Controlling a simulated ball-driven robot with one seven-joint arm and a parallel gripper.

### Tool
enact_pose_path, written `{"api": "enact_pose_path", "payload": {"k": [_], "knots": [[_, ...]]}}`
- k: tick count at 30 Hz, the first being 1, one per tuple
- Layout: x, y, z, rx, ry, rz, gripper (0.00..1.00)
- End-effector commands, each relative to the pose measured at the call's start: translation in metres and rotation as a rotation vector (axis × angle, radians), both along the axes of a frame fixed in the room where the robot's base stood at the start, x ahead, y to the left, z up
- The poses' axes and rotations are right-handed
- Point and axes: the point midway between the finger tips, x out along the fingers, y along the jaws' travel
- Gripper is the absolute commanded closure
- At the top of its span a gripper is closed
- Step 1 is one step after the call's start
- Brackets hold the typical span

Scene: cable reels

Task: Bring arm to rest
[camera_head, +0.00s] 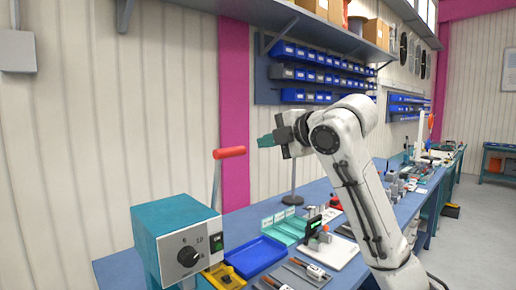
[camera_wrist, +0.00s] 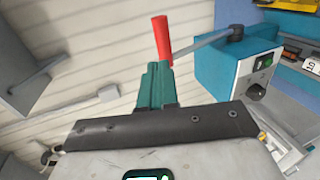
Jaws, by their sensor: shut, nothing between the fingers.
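My gripper (camera_head: 264,141) is raised above the workbench, its teal fingers pointing left in the head view. In the wrist view my gripper (camera_wrist: 156,82) shows its teal fingers together, with nothing seen between them. My white arm reaches up from the lower right and bends over at the top.
A teal-and-grey box with a dial (camera_head: 189,257) stands at the front left; a red-handled lever (camera_head: 229,152) rises beside it. The red handle (camera_wrist: 162,40) appears beyond my fingertips. A blue tray (camera_head: 258,257) and tools cover the bench. Blue bins (camera_head: 308,75) hang behind.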

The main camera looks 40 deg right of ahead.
Motion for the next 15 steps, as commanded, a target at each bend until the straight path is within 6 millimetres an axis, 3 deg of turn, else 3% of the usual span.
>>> {"api": "enact_pose_path", "payload": {"k": [6,15], "knots": [[-0.031,-0.002,0.008,0.0,-0.004,-0.001,1.0],[-0.042,-0.002,0.012,0.0,-0.001,0.0,1.0]]}}
